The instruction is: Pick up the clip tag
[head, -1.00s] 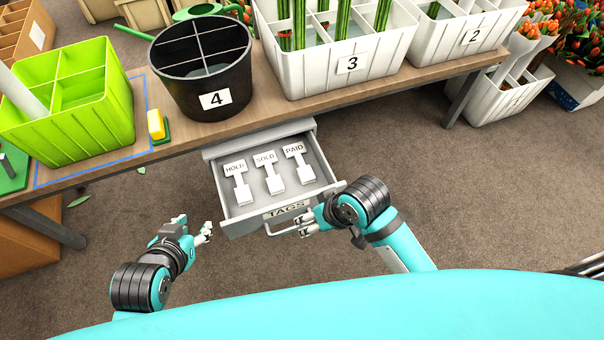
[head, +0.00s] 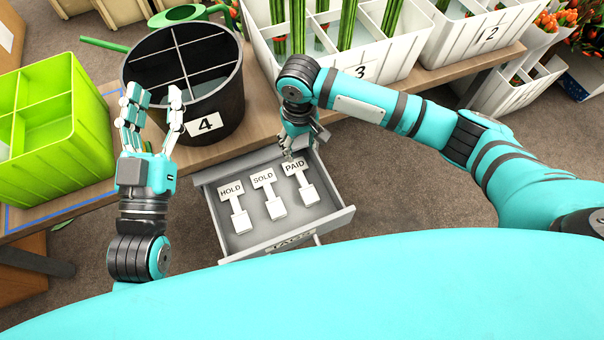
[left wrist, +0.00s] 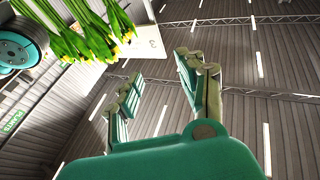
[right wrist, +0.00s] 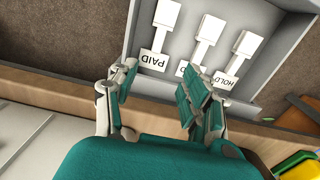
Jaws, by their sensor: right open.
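Three white clip tags lie side by side in the open grey drawer (head: 330,222): HOLD (head: 232,196), SOLD (head: 266,186) and PAID (head: 300,176). In the right wrist view the PAID tag (right wrist: 160,45), the middle tag (right wrist: 203,40) and the HOLD tag (right wrist: 235,65) also show; the middle label is partly hidden by fingers. My right gripper (head: 287,156) is open above the drawer's back edge, near the PAID label, and holds nothing. My left gripper (head: 155,100) is raised left of the drawer in front of the black bucket, open and empty; it points upward in the left wrist view (left wrist: 160,85).
The black bucket (head: 228,118) marked 4 and the white crate (head: 395,62) marked 3 stand on the table behind the drawer. A green divided crate (head: 85,140) is at the left. The floor (head: 400,200) right of the drawer is clear.

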